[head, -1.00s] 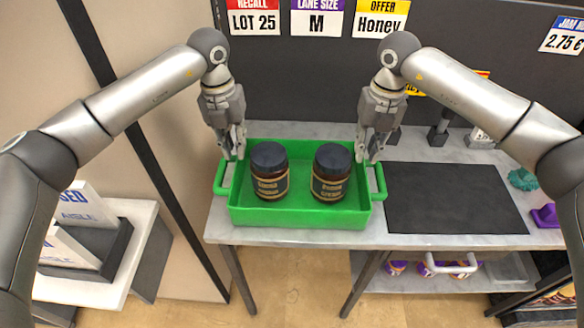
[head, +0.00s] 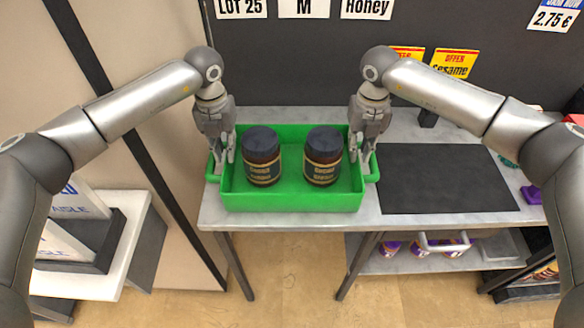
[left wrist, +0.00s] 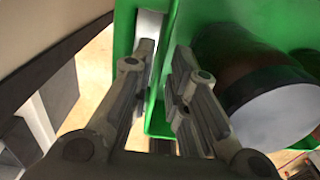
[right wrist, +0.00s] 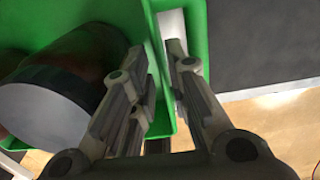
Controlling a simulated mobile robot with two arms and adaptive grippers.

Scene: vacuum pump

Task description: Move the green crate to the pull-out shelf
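The green crate (head: 290,200) sits on the grey marbled tabletop, holding two dark-lidded jars, a left jar (head: 262,158) and a right jar (head: 323,158). My left gripper (head: 224,160) is at the crate's left side. In the left wrist view its open fingers (left wrist: 164,58) straddle the side wall, one in the handle gap. My right gripper (head: 360,157) is at the right side, its open fingers (right wrist: 158,60) likewise astride the wall. Contact with the wall is unclear. A lower shelf (head: 405,262) with a pale handle shows under the table; I cannot tell if it is the pull-out shelf.
A dark mat (head: 445,180) lies bare to the right of the crate. Purple-topped jars (head: 391,248) stand on the lower shelf. A white side table (head: 95,275) with signs is at left. A dark panel (head: 290,70) rises behind the table.

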